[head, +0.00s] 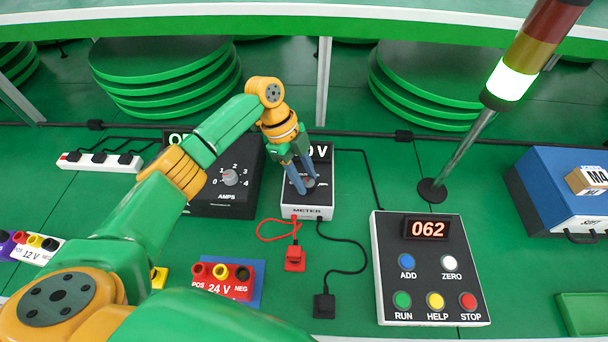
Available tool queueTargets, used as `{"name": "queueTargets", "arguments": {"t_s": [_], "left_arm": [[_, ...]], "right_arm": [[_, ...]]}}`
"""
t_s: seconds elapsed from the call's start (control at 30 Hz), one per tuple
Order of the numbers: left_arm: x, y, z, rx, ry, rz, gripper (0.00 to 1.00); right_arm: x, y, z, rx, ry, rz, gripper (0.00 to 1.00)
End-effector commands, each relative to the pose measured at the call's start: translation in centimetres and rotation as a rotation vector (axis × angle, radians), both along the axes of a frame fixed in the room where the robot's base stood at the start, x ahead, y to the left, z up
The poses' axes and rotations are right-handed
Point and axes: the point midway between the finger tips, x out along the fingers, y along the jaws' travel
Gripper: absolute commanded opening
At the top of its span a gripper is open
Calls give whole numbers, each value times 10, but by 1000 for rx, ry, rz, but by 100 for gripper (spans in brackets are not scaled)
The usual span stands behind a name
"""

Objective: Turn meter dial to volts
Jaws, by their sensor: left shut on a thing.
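The meter (307,212) is a small box with a dark face and a white front edge marked METER, in the middle of the bench. Its display at the top is partly hidden by my left gripper, and a "V" shows there. My left gripper (303,187) reaches down from above and its blue-grey fingers are shut on the meter dial (310,182). The dial is mostly hidden between the fingers, so its pointer cannot be read. My right gripper is not in view.
A black amps box (222,203) with a knob stands left of the meter. A control panel (427,297) reading 062 is at right, below a signal lamp pole (462,151). Red and black leads run from the meter to a red plug (295,259) and black plug (324,306). A blue case (560,190) sits far right.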

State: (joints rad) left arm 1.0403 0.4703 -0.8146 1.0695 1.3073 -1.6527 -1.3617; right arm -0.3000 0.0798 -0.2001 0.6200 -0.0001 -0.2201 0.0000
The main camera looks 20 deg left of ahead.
Motion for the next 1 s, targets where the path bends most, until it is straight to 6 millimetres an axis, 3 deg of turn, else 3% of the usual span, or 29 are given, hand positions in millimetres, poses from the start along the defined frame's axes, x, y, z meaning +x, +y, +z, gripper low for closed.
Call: {"name": "queueTargets", "arguments": {"t_s": [0.07,0.1,0.2,0.5,0.8,1.0], "left_arm": [[-1,0,-2,1,5,-1,0],[-1,0,-2,1,6,-1,51],[-1,0,-1,1,4,-1,73],[0,1,2,1,1,1,73],[5,22,55,1,0,1,73],[5,26,65,2,3,0,73]], "right_arm": [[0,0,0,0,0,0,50],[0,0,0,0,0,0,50],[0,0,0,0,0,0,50],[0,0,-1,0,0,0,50],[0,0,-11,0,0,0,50],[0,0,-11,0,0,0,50]]}}
